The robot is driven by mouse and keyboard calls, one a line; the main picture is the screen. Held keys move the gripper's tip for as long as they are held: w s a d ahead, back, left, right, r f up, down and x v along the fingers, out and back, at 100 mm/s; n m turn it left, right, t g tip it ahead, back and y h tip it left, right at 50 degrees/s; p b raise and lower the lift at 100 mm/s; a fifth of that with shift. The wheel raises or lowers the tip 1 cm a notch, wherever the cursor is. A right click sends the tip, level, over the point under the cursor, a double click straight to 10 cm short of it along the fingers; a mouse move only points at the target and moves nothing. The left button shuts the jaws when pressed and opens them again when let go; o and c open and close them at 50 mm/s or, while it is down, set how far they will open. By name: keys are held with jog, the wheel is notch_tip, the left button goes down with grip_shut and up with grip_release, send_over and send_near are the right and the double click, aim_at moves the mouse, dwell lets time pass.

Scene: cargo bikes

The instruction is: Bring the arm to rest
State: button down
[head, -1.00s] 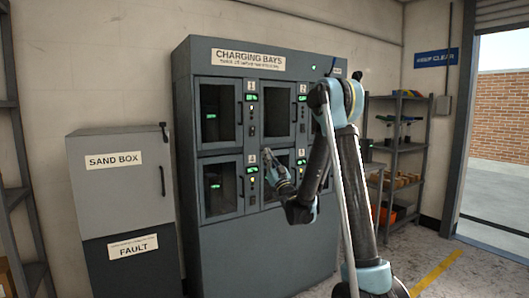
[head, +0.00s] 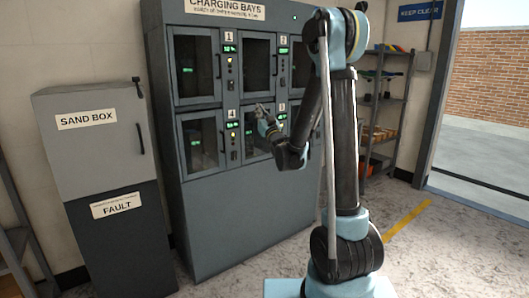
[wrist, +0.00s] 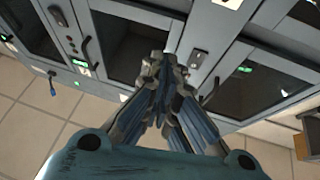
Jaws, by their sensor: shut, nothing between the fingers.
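My gripper (head: 262,110) is in front of the charging cabinet (head: 215,222), near the bay doors numbered 4 and 5. It is small in the head view, and its fingers point up and to the left. In the wrist view my gripper (wrist: 165,65) has its fingers together, with nothing between them. The cabinet's doors and handles lie beyond the fingers in that view. I cannot tell the exact gap between the fingertips and the doors.
A grey sand box cabinet (head: 95,145) labelled FAULT below stands to the left. Shelves (head: 385,110) with several items stand at the right, beside an open doorway (head: 490,130). The floor (head: 420,260) at the front right is clear, with a yellow line.

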jog(key=s+d+f+m+g+h, duration=0.2)
jog(key=s+d+f+g+h, duration=0.3)
jog(key=d, duration=0.3)
jog(key=s+d+f+m+g+h, duration=0.2)
jog(key=s+d+f+g+h, duration=0.15)
jog(key=s+d+f, duration=0.4)
jog(key=s+d+f+g, duration=0.2)
jog(key=s+f+g, duration=0.1)
jog(key=s, duration=0.8)
jog(key=s+d+f+g+h, duration=0.1)
jog(key=s+f+g, duration=0.3)
jog(key=s, duration=0.7)
jog(key=s+d+f+g, duration=0.3)
jog(key=s+f, duration=0.4)
jog(key=s, duration=0.4)
jog(key=shift+s+d, duration=0.25)
jog(key=shift+d, duration=0.25)
jog(key=shift+g, duration=0.25)
